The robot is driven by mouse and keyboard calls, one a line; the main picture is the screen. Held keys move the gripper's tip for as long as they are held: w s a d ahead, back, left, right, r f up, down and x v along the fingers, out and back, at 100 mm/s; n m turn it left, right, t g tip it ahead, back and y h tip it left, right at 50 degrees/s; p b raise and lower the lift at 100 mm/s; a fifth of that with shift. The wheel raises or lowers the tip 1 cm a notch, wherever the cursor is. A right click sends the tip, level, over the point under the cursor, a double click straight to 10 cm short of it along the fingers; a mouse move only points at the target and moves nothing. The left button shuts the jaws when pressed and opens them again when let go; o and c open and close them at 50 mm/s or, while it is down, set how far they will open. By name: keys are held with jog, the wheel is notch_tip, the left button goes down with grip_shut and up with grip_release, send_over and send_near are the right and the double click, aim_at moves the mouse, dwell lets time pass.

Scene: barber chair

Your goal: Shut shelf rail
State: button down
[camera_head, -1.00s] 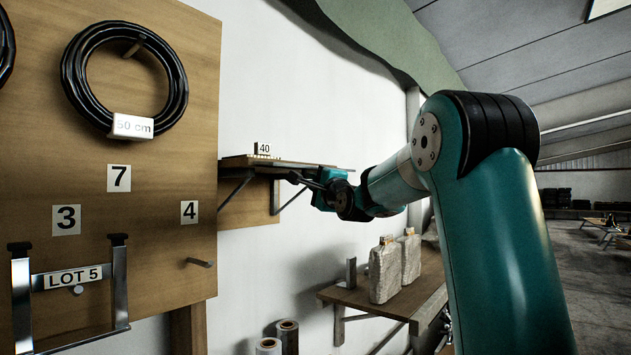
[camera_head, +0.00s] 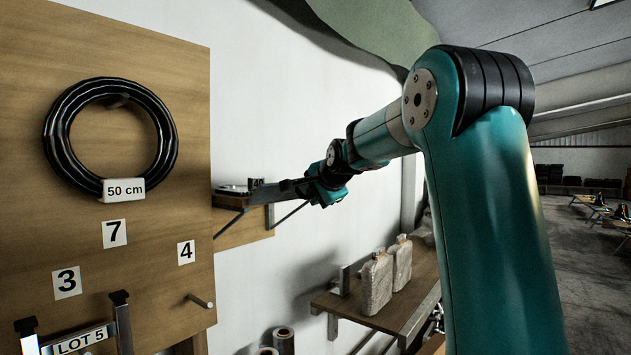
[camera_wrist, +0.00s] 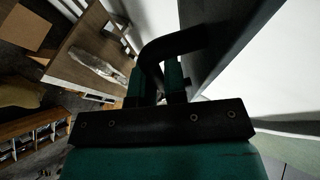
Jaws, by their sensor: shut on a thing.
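The shelf rail (camera_head: 283,192) is a dark bar at the front of the small wall shelf (camera_head: 228,201). In the wrist view the dark bar (camera_wrist: 215,40) runs up along the right, with a bent black handle (camera_wrist: 182,43) coming off it. My gripper (camera_head: 312,190) is shut on this handle, and the fingers (camera_wrist: 157,82) sit on both sides of it. The bar and my gripper hide part of the shelf top in the head view. Whether the rail meets its end stop cannot be seen.
A wooden board (camera_head: 170,250) with a hanging black hose coil (camera_head: 58,140) and a peg (camera_head: 200,301) stands at left. A lower shelf (camera_head: 400,300) with wrapped blocks (camera_head: 377,283) lies below my arm. The white wall (camera_head: 260,100) is close behind.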

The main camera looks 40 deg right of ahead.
jog(key=shift+w+a+r+n+g+p, duration=0.1)
jog(key=shift+w+r+n+g+p, duration=0.4)
jog(key=shift+g+p, duration=0.65)
jog(key=shift+w+a+r+n+g+p, duration=0.1)
jog(key=shift+w+r+n+g+p, duration=0.1)
jog(key=shift+r+g+p, duration=0.9)
jog(key=shift+w+r+n+g+p, duration=0.15)
jog(key=shift+w+n+g+p, duration=0.2)
jog(key=shift+g+p, duration=0.85)
jog(key=shift+g+b, duration=0.4)
jog(key=shift+g, duration=0.15)
jog(key=shift+r, duration=0.1)
jog(key=c, duration=1.4)
grip_release()
jog(key=shift+w, duration=0.1)
jog(key=shift+c, duration=0.2)
jog(key=shift+a+r, duration=0.25)
jog(key=shift+r, duration=0.65)
jog(key=s+a+b, duration=0.4)
jog(key=s+a, duration=0.2)
jog(key=a, duration=0.5)
jog(key=shift+s+r, duration=0.2)
jog(key=shift+r, duration=0.25)
